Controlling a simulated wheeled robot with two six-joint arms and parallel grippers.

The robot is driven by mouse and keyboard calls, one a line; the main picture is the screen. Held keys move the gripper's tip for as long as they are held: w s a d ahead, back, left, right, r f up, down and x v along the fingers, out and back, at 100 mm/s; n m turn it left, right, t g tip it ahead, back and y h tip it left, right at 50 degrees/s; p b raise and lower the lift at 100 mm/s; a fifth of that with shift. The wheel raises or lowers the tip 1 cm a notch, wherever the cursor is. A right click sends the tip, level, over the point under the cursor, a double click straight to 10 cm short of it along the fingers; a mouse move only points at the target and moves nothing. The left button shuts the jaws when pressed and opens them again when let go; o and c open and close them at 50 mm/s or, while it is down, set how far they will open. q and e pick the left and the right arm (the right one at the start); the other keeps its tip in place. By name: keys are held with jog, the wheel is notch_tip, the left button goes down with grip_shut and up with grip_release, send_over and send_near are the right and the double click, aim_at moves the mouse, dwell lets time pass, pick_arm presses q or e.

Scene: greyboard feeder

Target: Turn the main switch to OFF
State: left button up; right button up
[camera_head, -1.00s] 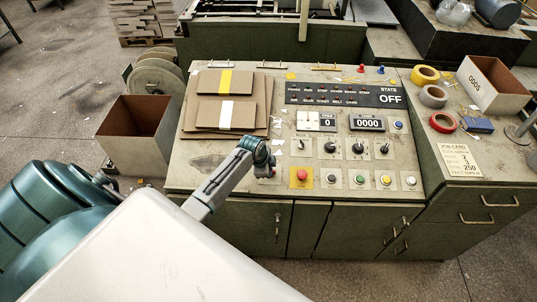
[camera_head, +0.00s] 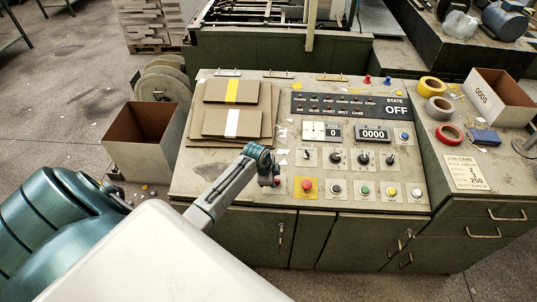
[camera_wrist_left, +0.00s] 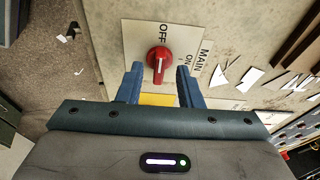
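The main switch is a red round knob (camera_wrist_left: 159,60) with a white mark on a pale plate in the left wrist view. The plate reads OFF at the upper left and MAIN and ON on the right. The white mark runs roughly up and down in the picture. My left gripper (camera_wrist_left: 160,72) is open, its two blue fingers on either side of the knob's lower part; I cannot tell whether they touch it. In the head view the left gripper (camera_head: 268,180) hides most of the switch at the panel's lower left. My right gripper is not in view.
The console panel (camera_head: 240,84) carries a STATE display (camera_head: 397,110) reading OFF. A red button on a yellow plate (camera_head: 307,187) is close right of the gripper. Small black switches and coloured buttons continue rightward. Cardboard sheets (camera_head: 230,108) lie behind; an open box (camera_head: 139,150) stands left.

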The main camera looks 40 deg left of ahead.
pick_arm(q)
jog(key=b+v, duration=0.2)
jog(key=v, duration=0.8)
jog(key=shift+b, duration=0.3)
jog(key=shift+f, duration=0.1)
